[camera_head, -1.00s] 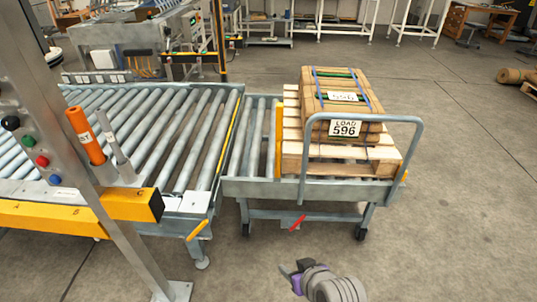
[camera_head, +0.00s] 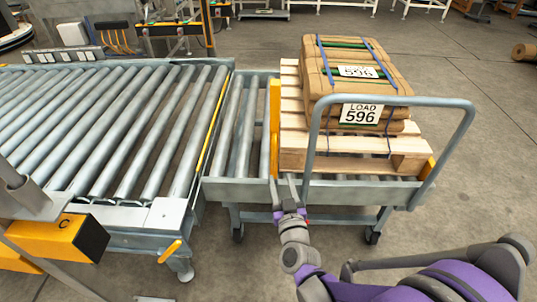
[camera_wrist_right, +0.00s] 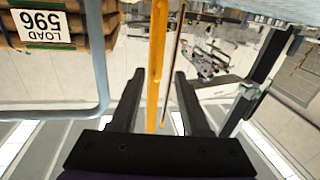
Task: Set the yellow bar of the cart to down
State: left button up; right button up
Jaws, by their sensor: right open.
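The cart (camera_head: 245,190) carries an upright yellow bar (camera_head: 275,125) along its left side, between the bare rollers and the pallet. My right gripper (camera_head: 287,183) is open at the cart's near edge, by the lower end of the bar. In the right wrist view, which is upside down, the yellow bar (camera_wrist_right: 158,45) shows between the two open fingers of my right gripper (camera_wrist_right: 160,75). I cannot tell whether the fingers touch it. My left gripper is not in view.
A wooden pallet (camera_head: 310,160) with a strapped load labelled 596 (camera_head: 325,85) sits on the cart. The cart's grey push handle (camera_head: 400,101) stands right of my gripper. A roller conveyor (camera_head: 130,130) adjoins on the left.

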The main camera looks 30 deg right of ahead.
aim_at(274, 156)
jog(key=x, duration=1)
jog(key=shift+w, duration=0.1)
jog(key=shift+a, duration=0.1)
grip_shut()
dwell(1.1)
